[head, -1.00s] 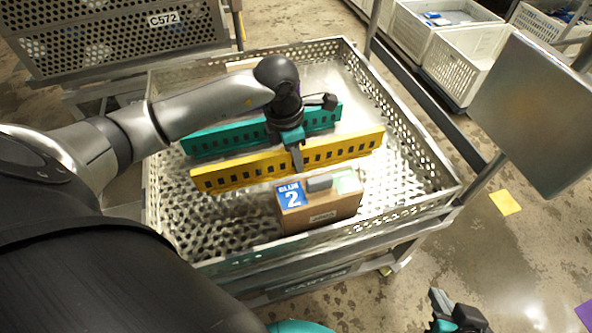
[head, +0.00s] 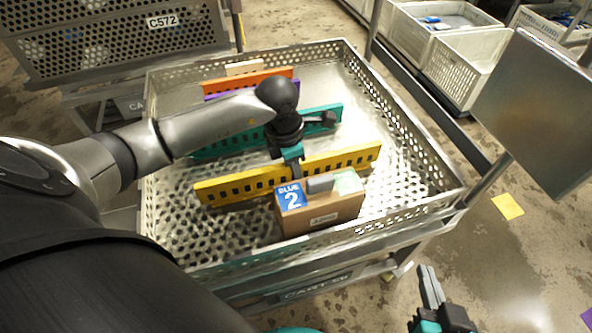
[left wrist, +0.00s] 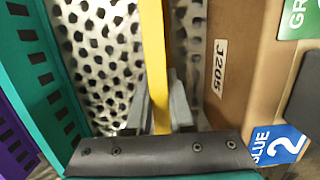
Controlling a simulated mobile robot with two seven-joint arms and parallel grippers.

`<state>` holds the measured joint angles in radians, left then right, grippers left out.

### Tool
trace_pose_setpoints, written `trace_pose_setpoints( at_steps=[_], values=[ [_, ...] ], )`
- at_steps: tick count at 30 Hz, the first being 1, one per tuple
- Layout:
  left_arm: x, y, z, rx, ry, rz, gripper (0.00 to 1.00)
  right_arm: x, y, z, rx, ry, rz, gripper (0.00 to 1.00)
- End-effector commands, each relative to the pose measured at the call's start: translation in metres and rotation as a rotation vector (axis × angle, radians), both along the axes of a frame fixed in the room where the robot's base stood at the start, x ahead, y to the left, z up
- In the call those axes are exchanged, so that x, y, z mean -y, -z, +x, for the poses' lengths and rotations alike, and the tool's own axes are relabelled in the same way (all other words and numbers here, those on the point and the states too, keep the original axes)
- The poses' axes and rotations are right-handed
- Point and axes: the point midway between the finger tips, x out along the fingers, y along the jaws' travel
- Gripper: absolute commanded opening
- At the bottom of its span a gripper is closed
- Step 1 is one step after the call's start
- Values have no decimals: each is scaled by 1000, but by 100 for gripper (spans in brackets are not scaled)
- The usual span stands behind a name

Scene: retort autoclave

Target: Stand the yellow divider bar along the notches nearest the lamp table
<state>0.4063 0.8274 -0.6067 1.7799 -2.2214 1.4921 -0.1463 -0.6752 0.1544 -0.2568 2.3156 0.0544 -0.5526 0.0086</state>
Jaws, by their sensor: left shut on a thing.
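The yellow divider bar (head: 235,188) stands on its long edge in the perforated metal basket (head: 410,120), between a teal divider (head: 225,143) and a cardboard box (head: 335,217). My left gripper (head: 296,170) is shut on the bar near its middle, from above. In the left wrist view the yellow bar (left wrist: 154,55) runs between the two fingers (left wrist: 160,112), with a gap to the box (left wrist: 238,70) on the right. The bar's lower edge and any notches under it are hard to make out. My right gripper (head: 431,288) is outside the basket, its opening unclear.
An orange divider (head: 250,77) and a purple one (head: 225,94) stand farther back, partly behind my left arm. The box carries a "BLUE 2" card (head: 290,197). A grey panel (head: 540,110) rises at the right. White crates (head: 460,60) stand beyond the basket.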

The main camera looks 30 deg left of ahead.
Motion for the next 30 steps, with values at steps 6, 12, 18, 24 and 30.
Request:
trace_pose_setpoints(
  at_steps=[6, 12, 18, 24, 30],
  values=[
    [0, 3, 0, -1, 0, -1, 22, -3, 0, 0, 22, -3, 14, 0],
    [0, 2, 0, 0, 0, 0, 44, -3, -1, 0, 22, -2, 13, 0],
    [0, 2, 0, 0, 0, 0, 50, -2, -1, 0, 22, -1, 12, 0],
    [0, 0, 0, 0, 0, 0, 50, -2, -1, 0, 12, -2, 8, 0],
    [-1, -11, -1, 1, 1, -1, 50, 8, 0, -1, -62, 7, -36, 0]
  ],
)
